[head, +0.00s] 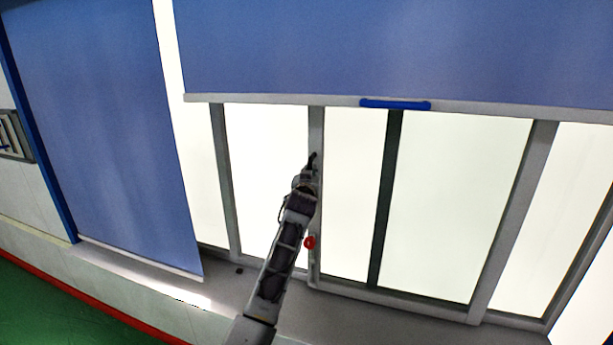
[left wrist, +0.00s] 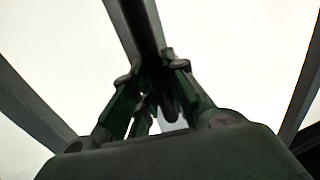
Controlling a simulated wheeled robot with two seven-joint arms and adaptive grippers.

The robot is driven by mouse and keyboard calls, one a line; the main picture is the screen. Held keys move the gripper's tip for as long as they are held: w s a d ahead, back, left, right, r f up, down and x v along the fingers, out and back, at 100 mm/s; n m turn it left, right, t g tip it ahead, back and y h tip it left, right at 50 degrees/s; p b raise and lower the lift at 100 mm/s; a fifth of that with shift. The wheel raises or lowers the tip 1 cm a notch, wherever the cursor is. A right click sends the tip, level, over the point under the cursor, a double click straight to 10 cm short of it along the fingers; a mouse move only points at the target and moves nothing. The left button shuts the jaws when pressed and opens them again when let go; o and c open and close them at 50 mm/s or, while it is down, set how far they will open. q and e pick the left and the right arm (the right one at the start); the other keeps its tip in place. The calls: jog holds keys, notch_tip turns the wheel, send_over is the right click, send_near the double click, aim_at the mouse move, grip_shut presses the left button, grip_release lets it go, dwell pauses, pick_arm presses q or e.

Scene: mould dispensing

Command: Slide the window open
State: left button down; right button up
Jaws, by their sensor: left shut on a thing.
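The window (head: 316,128) has bright panes between grey upright bars, with one darker upright bar (head: 387,190) to the right. My left gripper (head: 312,162) is at the grey upright bar left of the middle, about halfway up. In the left wrist view, the fingers of my left gripper (left wrist: 160,72) are closed around a dark upright part of the window (left wrist: 145,25). The gripper hides the exact place of contact. My right gripper is not in view.
A blue blind (head: 400,50) with a blue handle (head: 395,104) hangs over the upper window. Another blue blind (head: 100,130) hangs lower at the left. A red knob (head: 310,242) sits beside my forearm. A grey sill (head: 350,318) runs below the window.

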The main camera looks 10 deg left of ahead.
pick_arm(q)
jog(key=shift+d+f, duration=0.1)
jog(key=c, duration=1.4)
grip_release()
jog(key=shift+s+d, duration=0.2)
jog(key=shift+s, duration=1.8)
jog(key=shift+s+d, duration=0.25)
jog(key=shift+s, duration=1.75)
jog(key=shift+s+d, duration=0.2)
jog(key=shift+s, duration=1.8)
